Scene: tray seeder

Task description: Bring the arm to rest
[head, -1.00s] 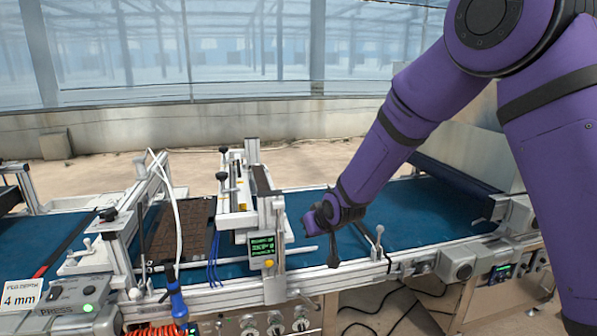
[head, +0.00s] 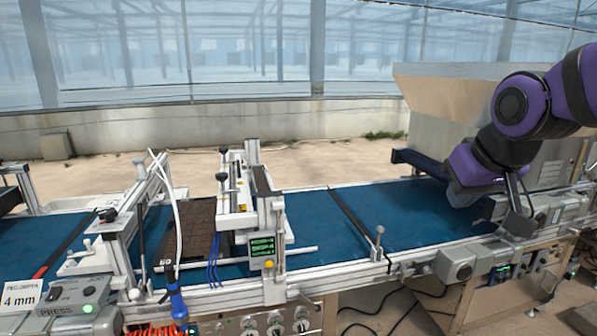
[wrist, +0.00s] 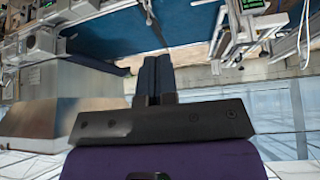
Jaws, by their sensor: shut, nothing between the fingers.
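My purple arm is folded back at the right of the head view. My gripper (head: 516,205) hangs over the right end of the line, near the conveyor's front rail. In the wrist view my gripper (wrist: 155,62) shows its two dark fingers side by side, closed together with nothing between them. The blue conveyor belt (head: 400,205) lies to the left of the gripper and is bare there. I cannot tell the exact gap between the gripper and the rail.
A dark seed tray (head: 190,228) lies on the belt at the left, by the seeding head (head: 240,190). A lever with a round knob (head: 379,240) stands on the front rail. A large metal hopper (head: 450,90) stands behind my arm. The middle belt is clear.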

